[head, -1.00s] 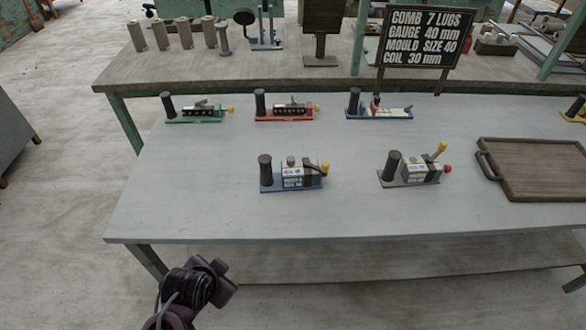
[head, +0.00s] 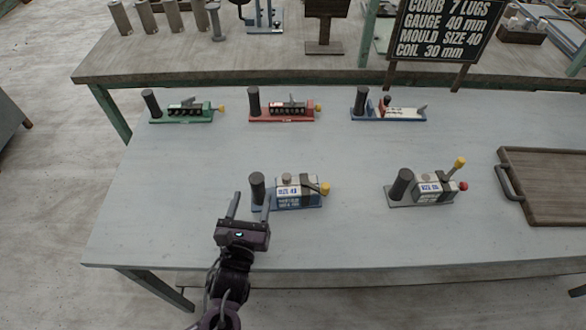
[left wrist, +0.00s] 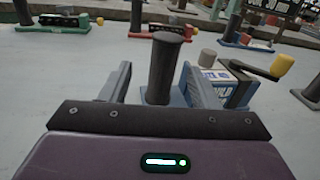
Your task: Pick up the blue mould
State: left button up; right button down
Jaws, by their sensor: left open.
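The blue mould (head: 297,193) stands on the near part of the table, left of centre. It has a blue base, a dark upright handle (head: 257,187) at its left end, a pale labelled block and a yellow-knobbed lever. My left gripper (head: 250,204) is open just in front of that handle. In the left wrist view, the handle (left wrist: 163,66) stands upright between the two open fingers (left wrist: 158,88), with no clear contact; the labelled block (left wrist: 222,82) is to its right. My right gripper is not in view.
A grey mould (head: 428,188) stands to the right, then a brown wooden tray (head: 540,205). Green (head: 182,111), red (head: 284,109) and blue-white (head: 388,112) tools line the back of the table. A dark sign (head: 437,32) stands behind. The table's front left is clear.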

aim_at(255, 189)
pick_arm(q)
jog(key=shift+w+d+m, duration=0.1)
jog(key=shift+w+m, duration=0.2)
jog(key=shift+w, duration=0.1)
jog(key=shift+w+r, duration=0.2)
jog(key=shift+w+d+r+p, duration=0.1)
jog(key=shift+w+d+p, duration=0.1)
jog(key=shift+w, duration=0.25)
jog(key=shift+w+d+r+p, duration=0.1)
jog(key=shift+w+p, duration=0.1)
jog(key=shift+w, duration=0.25)
jog(key=w, duration=0.3)
jog(key=shift+d+f, duration=0.15)
jog(key=shift+d, duration=0.1)
jog(key=shift+w+d+f, duration=0.1)
jog(key=shift+w, duration=0.45)
jog(key=c, duration=0.9)
grip_shut()
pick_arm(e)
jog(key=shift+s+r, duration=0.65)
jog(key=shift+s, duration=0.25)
